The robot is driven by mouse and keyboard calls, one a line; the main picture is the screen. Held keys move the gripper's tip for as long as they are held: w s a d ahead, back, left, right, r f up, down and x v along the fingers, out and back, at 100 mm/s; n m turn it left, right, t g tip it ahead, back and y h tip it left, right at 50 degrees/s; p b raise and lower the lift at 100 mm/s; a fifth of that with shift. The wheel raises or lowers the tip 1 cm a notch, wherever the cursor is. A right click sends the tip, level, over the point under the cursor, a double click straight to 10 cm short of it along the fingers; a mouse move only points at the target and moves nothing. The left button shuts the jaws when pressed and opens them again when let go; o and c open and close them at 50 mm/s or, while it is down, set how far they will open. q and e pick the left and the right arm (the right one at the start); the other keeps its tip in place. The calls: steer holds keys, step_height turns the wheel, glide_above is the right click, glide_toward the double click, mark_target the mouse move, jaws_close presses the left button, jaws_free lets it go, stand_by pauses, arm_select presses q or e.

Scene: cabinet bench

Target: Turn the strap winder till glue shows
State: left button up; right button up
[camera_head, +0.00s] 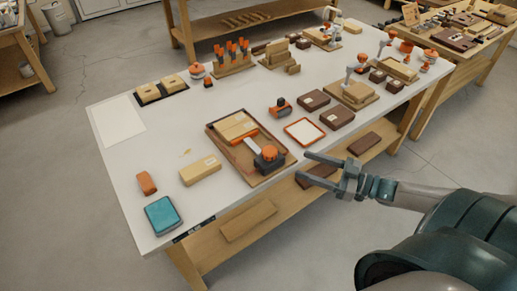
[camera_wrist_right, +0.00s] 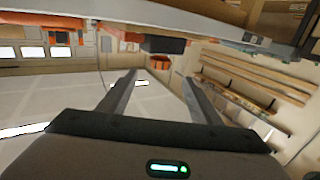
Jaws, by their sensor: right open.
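The strap winder (camera_head: 268,158), a dark block with an orange round knob, sits at the near right corner of a wooden tray (camera_head: 222,150). An orange strap (camera_head: 244,133) runs in the tray beside a pale wooden panel (camera_head: 236,125). I cannot make out glue along the wood at this size. My right gripper (camera_head: 306,167) is open and empty, just right of the winder and near the table's front edge, with its fingers pointing left toward it. In the right wrist view the open fingers (camera_wrist_right: 160,78) have nothing between them. My left gripper is not in view.
Right of the tray lie a white orange-rimmed dish (camera_head: 305,132), an orange-and-dark tool (camera_head: 280,107) and brown boxes. Left are a wooden block (camera_head: 200,171), an orange piece (camera_head: 146,183) and a teal box (camera_head: 162,215). A lower shelf (camera_head: 225,240) runs under the table.

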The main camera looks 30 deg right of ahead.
mark_target(263, 150)
steer(key=p+x, duration=0.2)
steer(key=x, duration=1)
steer(key=shift+w+r, duration=0.1)
steer(key=shift+w, duration=0.15)
steer(key=p+x, duration=0.1)
steer(key=x, duration=0.2)
steer(key=shift+a, duration=0.1)
steer(key=shift+x, duration=0.85)
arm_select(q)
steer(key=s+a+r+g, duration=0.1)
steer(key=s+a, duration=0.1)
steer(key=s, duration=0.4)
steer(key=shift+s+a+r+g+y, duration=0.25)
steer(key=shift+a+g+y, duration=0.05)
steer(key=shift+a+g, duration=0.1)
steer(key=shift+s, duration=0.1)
arm_select(e)
steer(key=shift+c, duration=0.2)
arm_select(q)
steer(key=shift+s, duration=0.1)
arm_select(e)
steer(key=c, duration=1)
